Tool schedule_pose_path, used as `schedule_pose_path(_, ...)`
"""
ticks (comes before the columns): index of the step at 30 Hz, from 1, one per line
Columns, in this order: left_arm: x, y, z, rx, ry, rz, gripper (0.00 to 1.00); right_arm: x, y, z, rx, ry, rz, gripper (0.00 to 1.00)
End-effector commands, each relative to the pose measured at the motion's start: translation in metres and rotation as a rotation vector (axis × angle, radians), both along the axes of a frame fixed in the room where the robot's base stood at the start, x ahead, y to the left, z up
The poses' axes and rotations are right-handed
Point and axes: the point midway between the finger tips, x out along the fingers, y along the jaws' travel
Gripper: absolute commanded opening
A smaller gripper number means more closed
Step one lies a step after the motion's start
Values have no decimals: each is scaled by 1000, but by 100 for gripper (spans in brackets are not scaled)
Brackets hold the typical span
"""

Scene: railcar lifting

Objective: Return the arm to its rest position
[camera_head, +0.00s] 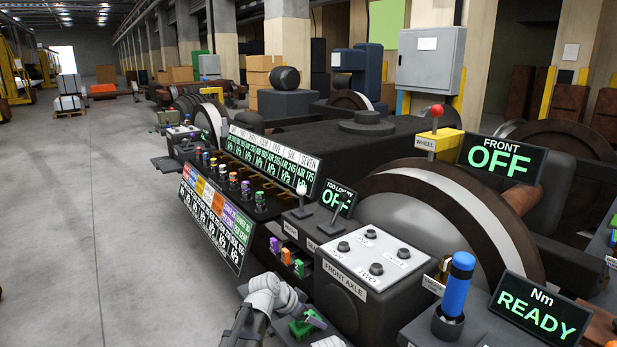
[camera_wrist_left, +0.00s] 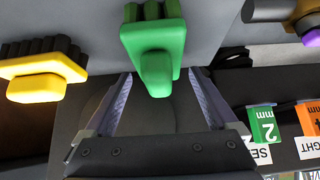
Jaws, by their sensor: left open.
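My left arm (camera_head: 265,298) comes in at the bottom of the head view, low in front of the front axle box (camera_head: 360,268). In the left wrist view my left gripper (camera_wrist_left: 160,85) is open, with its two fingers apart. A green piece with a dark ribbed part (camera_wrist_left: 155,50) shows at the fingertips, roughly centred between them; I cannot tell whether they touch it. A yellow piece (camera_wrist_left: 45,75) is left of the fingers. My right gripper is not in view.
Small green and orange tags (camera_wrist_left: 263,125) are right of the gripper. Open floor (camera_head: 90,230) lies left.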

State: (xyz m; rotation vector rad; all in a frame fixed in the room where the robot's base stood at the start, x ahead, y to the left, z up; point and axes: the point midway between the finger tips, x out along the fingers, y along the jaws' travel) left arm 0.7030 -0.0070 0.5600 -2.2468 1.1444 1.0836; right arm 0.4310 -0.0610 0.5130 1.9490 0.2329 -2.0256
Motion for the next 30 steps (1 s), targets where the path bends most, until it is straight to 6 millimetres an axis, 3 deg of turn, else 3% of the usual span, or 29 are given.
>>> schedule_pose_path(1, 0, 0, 12, 0, 0, 0, 92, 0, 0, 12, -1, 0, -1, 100)
schedule_pose_path(21, 0, 0, 97, 0, 0, 0, 92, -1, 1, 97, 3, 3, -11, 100)
schedule_pose_path(30, -1, 29, 135, 4, 3, 84, 92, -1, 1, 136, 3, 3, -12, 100)
